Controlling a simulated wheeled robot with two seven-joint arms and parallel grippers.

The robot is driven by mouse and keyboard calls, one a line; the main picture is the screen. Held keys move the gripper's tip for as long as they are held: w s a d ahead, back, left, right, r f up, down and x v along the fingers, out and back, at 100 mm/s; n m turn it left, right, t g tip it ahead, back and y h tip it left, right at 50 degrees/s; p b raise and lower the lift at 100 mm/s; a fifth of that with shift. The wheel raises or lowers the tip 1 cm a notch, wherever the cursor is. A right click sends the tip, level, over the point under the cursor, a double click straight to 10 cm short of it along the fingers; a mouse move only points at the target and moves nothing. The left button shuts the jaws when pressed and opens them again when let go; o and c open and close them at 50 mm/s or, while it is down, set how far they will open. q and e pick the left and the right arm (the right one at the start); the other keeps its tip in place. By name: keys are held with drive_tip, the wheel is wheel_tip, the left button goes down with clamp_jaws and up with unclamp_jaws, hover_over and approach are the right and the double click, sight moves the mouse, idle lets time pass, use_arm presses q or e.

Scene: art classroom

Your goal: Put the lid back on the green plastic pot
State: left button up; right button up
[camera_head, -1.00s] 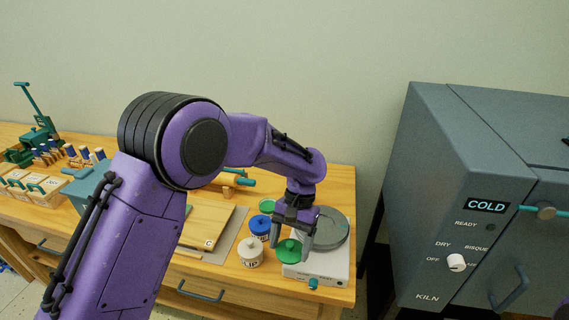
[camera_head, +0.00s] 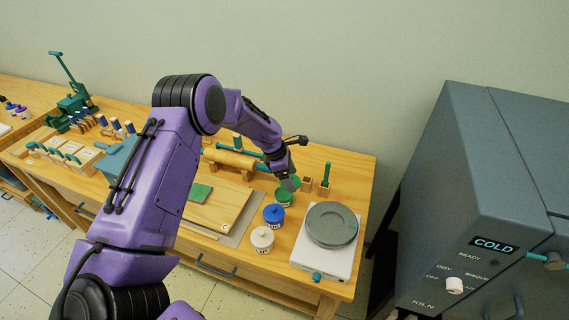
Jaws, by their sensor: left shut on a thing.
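My left gripper (camera_head: 288,182) is shut on the green lid (camera_head: 296,181), at the green plastic pot. The green pot (camera_head: 284,198) stands on the wooden table behind the blue-lidded pot, at the back of a row of three. The gripper's fingers hide part of the lid and the pot's top, so I cannot tell whether the lid is seated or just above the rim. My right gripper is not in view.
A blue-lidded pot (camera_head: 273,215) and a white-lidded pot (camera_head: 262,239) stand in front of the green pot. A white scale (camera_head: 312,263) with a grey disc (camera_head: 332,225) is to the right. A grey kiln (camera_head: 450,190) is at far right.

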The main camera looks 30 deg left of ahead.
use_arm(q)
drive_tip(key=shift+w+a+n+t, duration=0.15)
drive_tip(key=shift+a+n+t, duration=0.15)
drive_tip(key=shift+a+n, duration=0.55)
drive_tip(key=shift+a+n+y, duration=0.25)
drive_tip(key=shift+a+y, duration=0.05)
drive_tip(key=shift+a, duration=0.1)
drive_tip(key=shift+s+a, duration=0.1)
drive_tip(key=shift+s, duration=0.25)
drive_tip(key=shift+s+f+b, duration=0.1)
drive_tip(key=shift+f+b, duration=0.1)
drive_tip(key=shift+b, duration=0.1)
drive_tip(key=f+b, duration=0.4)
drive_tip(key=shift+w+f, duration=0.2)
drive_tip(key=shift+f+b, duration=0.45)
drive_tip(key=shift+f, duration=0.35)
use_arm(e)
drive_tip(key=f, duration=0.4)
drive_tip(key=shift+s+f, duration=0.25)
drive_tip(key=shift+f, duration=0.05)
use_arm(q)
drive_tip(key=shift+r, duration=0.1)
drive_tip(key=shift+p, duration=0.65)
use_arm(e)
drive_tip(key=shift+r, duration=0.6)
